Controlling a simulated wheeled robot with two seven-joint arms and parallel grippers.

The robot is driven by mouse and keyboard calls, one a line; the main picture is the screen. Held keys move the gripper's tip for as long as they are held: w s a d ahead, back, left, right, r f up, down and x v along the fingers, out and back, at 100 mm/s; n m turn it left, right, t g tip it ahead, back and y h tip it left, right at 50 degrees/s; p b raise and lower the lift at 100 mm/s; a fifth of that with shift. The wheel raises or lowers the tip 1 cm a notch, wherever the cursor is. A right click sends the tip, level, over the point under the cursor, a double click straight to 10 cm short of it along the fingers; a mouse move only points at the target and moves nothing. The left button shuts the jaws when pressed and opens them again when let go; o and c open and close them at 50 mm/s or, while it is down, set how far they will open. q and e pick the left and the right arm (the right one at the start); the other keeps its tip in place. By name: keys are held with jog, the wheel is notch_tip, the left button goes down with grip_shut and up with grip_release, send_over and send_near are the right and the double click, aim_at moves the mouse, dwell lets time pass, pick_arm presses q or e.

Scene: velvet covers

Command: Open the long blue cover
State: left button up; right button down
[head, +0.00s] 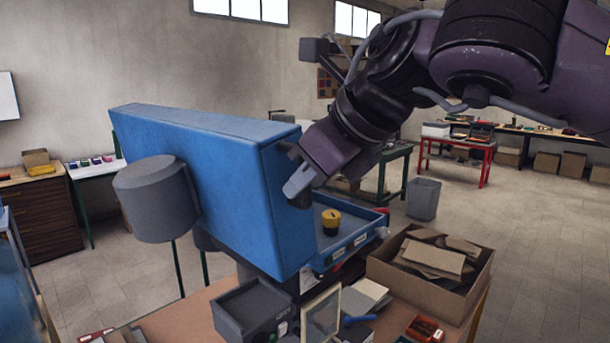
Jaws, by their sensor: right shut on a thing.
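The long blue cover (215,185) is a thick slab, raised and steeply tilted above the workbench, with its broad face toward me. A large grey cylinder (155,198) sits against the left part of that face. My right gripper (299,186) comes in from the upper right and is shut at the right end of the cover. The cover's edge hides part of the grip. A blue tray (352,243) stands behind and right of the cover, with a yellow and black round thing (331,221) in it. My left gripper is not in view.
An open cardboard box (430,275) with brown pieces stands at the bench's right. A grey bin (252,309), a small frame (321,317) and an orange box (425,329) crowd the front. Above the cover there is free room.

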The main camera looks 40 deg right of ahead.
jog(key=c, duration=1.7)
grip_release()
jog(key=shift+c, duration=0.2)
jog(key=shift+r, duration=0.1)
jog(key=shift+s+r, duration=0.15)
jog(key=shift+r, duration=0.05)
jog(key=b+v, duration=0.1)
jog(key=v, duration=0.6)
jog(key=shift+s+b, duration=0.15)
jog(key=shift+b, duration=0.15)
